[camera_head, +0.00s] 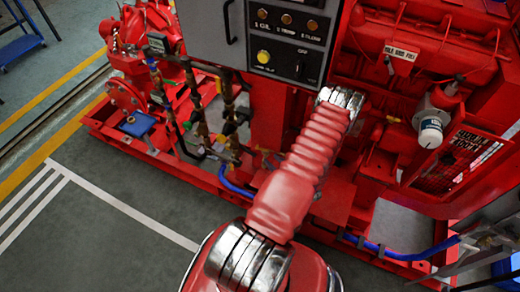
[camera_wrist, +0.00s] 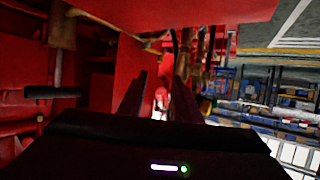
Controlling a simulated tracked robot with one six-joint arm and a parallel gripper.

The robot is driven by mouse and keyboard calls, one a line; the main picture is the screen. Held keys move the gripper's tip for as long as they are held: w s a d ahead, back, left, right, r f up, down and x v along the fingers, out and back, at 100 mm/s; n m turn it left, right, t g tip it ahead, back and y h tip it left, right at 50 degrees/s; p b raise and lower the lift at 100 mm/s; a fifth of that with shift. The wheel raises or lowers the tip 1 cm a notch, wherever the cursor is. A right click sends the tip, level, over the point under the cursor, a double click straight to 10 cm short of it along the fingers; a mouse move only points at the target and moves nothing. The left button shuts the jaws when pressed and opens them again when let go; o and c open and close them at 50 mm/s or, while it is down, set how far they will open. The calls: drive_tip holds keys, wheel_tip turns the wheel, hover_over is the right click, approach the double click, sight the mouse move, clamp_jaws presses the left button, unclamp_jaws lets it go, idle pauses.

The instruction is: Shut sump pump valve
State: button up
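My gripper (camera_wrist: 160,88) shows in the wrist view as two dark fingers with a gap between them. Nothing clear is held in the gap; red and pale shapes lie beyond it. In the head view my red arm reaches up toward the red pumpset frame, and the fingers are hidden there. No part is clearly labelled as the sump pump valve. Brass pipework with small valves (camera_head: 203,135) stands left of my arm in the head view. In the wrist view a black bar like a handle (camera_wrist: 52,92) lies to the left, apart from the fingers, near a brass-coloured pipe (camera_wrist: 62,28).
A grey control panel (camera_head: 262,40) with knobs hangs above and left of my arm's far end. A white filter canister (camera_head: 430,130) is to the right. Blue hoses (camera_head: 236,188) run low along the red base. Open green floor (camera_head: 110,240) lies at lower left.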

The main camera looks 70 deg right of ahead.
sight(258, 147)
drive_tip(key=x, duration=1.2)
drive_tip(key=shift+w+d+f, duration=0.1)
drive_tip(key=shift+w+d, duration=0.2)
drive_tip(key=shift+c, duration=0.7)
clamp_jaws()
